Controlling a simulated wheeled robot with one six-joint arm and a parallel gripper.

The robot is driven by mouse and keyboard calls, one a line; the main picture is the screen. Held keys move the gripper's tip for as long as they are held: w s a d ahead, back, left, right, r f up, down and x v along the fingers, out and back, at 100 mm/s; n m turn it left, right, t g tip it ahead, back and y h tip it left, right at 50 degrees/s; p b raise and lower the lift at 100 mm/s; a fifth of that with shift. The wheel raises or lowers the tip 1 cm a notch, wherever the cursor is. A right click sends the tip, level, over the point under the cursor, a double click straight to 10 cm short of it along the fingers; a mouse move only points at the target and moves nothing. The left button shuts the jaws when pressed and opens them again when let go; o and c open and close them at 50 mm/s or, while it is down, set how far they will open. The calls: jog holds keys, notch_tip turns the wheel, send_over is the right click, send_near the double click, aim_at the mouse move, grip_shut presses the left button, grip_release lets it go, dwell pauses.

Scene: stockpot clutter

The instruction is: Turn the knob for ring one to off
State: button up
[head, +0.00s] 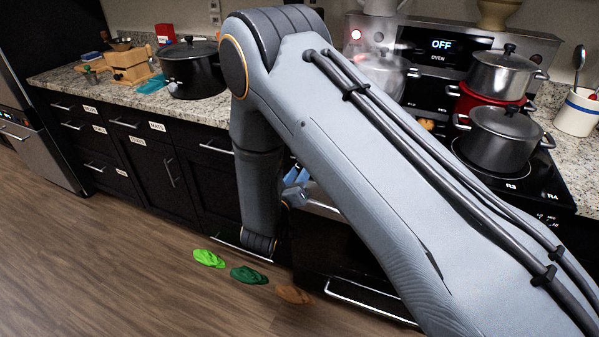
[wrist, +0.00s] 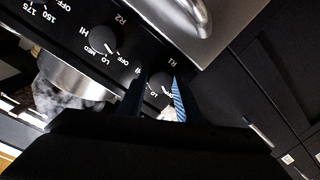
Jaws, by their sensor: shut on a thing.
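In the wrist view, the dark round knob for ring one (wrist: 157,82) sits on the black front panel beside the label R1. My gripper (wrist: 160,98) has its two fingers on either side of this knob and is shut on it. In the head view my arm hides the knob, and only a bit of bluish gripper shows below the arm.
The R2 knob (wrist: 104,39) is close by on the panel. A silver oven handle (wrist: 190,18) runs near the fingers. Pots, including a grey lidded pot (head: 497,140), stand on the stove. Green slippers (head: 209,258) and others lie on the floor.

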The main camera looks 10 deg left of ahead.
jog(key=shift+n, duration=0.3)
jog(key=o, duration=1)
jog(key=shift+o, duration=0.2)
jog(key=shift+s, duration=0.1)
jog(key=b+v, duration=0.1)
jog(key=v, duration=0.6)
jog(key=shift+s+b, duration=0.3)
jog(key=shift+s, duration=0.05)
